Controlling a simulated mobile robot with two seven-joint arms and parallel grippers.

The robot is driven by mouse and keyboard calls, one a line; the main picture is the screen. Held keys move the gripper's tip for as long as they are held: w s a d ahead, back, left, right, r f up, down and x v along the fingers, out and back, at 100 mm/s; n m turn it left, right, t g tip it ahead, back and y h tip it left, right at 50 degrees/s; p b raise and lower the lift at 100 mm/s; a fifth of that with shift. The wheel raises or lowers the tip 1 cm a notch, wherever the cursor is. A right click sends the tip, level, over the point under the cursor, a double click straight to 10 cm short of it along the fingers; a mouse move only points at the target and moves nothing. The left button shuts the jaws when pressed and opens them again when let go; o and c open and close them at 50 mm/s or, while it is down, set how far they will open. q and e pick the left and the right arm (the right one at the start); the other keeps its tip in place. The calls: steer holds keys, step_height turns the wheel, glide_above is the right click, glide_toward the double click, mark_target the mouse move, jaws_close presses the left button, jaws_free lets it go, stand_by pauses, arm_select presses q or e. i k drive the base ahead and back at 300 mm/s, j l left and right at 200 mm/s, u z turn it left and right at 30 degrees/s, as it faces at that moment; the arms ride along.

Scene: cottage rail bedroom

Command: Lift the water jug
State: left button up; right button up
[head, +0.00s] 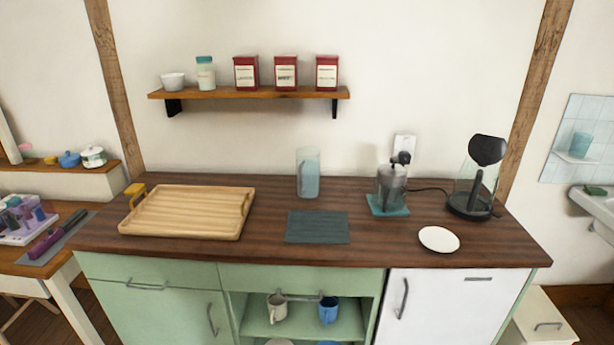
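The likely water jug (308,174) is a tall, clear glass vessel with pale blue content. It stands upright at the back middle of the dark wooden counter (270,250), near the wall. No handle can be made out on it. Neither of my grippers shows in the head view.
A wooden tray (187,213) lies left of the jug and a dark mat (317,227) in front of it. To the right are a glass press (391,187) on a teal mat, a white plate (439,240) and a coffee maker (477,180). A shelf (250,93) hangs above.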

mark_target(308, 159)
steer(key=i+l, duration=0.15)
steer(key=l, duration=0.2)
steer(key=i+l+z, duration=0.1)
steer(key=l, duration=0.25)
steer(key=i+l+z, duration=0.1)
steer(key=i+l, duration=0.2)
